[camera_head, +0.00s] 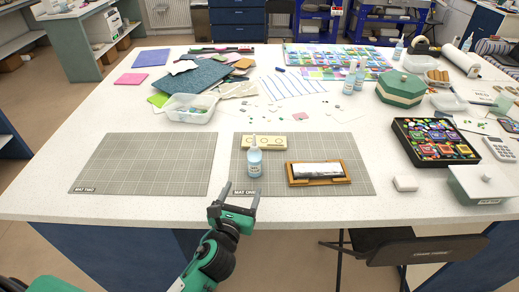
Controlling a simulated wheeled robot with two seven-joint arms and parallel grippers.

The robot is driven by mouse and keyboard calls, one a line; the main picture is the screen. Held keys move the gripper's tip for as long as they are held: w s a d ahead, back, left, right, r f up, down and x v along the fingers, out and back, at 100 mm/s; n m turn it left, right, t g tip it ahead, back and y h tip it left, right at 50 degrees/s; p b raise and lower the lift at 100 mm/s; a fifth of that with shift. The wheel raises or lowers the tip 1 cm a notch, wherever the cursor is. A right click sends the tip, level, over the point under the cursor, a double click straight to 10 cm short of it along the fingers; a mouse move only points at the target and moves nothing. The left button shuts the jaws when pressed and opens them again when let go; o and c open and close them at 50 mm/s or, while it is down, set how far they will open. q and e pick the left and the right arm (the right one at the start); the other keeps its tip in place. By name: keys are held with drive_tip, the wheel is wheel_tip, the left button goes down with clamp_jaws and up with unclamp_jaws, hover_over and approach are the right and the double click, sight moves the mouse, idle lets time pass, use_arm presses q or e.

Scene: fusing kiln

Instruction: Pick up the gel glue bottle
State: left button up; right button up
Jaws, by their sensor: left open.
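A small clear, pale-blue bottle (254,162) with a narrow nozzle stands upright on the grey cutting mat marked MAT ONE (353,177). Its label is too small to read, so I cannot tell for sure that it is the gel glue. Similar bottles (349,84) stand further back, right of the middle. My left gripper (239,194) is open and empty at the table's front edge, in front of the bottle and apart from it. My right gripper is not in view.
A cream block with holes (273,143) lies behind the bottle. A wooden frame holding a shiny sheet (318,172) lies to its right. The mat marked MAT TWO (145,163) is bare. A green lidded box (400,89) and a black tray (436,142) are on the right.

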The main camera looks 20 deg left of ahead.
sight(253, 162)
use_arm(q)
drive_tip(key=shift+w+r, duration=0.1)
drive_tip(key=shift+w, duration=0.85)
drive_tip(key=w+p, duration=0.1)
drive_tip(key=w, duration=0.3)
drive_tip(key=shift+r, duration=0.2)
drive_tip(key=shift+w+a+f, duration=0.1)
drive_tip(key=shift+w+f, duration=0.1)
drive_tip(key=shift+w, duration=1.05)
drive_tip(key=shift+w+r+p, duration=0.15)
drive_tip(key=shift+w+p, duration=0.15)
drive_tip(key=shift+p, duration=0.1)
drive_tip(key=w+p, duration=0.1)
drive_tip(key=w, duration=0.3)
drive_tip(key=shift+w+a, duration=0.1)
drive_tip(key=shift+w, duration=0.3)
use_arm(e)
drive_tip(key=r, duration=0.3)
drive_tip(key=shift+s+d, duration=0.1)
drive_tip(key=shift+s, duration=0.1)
use_arm(q)
drive_tip(key=shift+c, duration=0.5)
drive_tip(key=c, duration=1.2)
drive_tip(key=shift+o, duration=0.2)
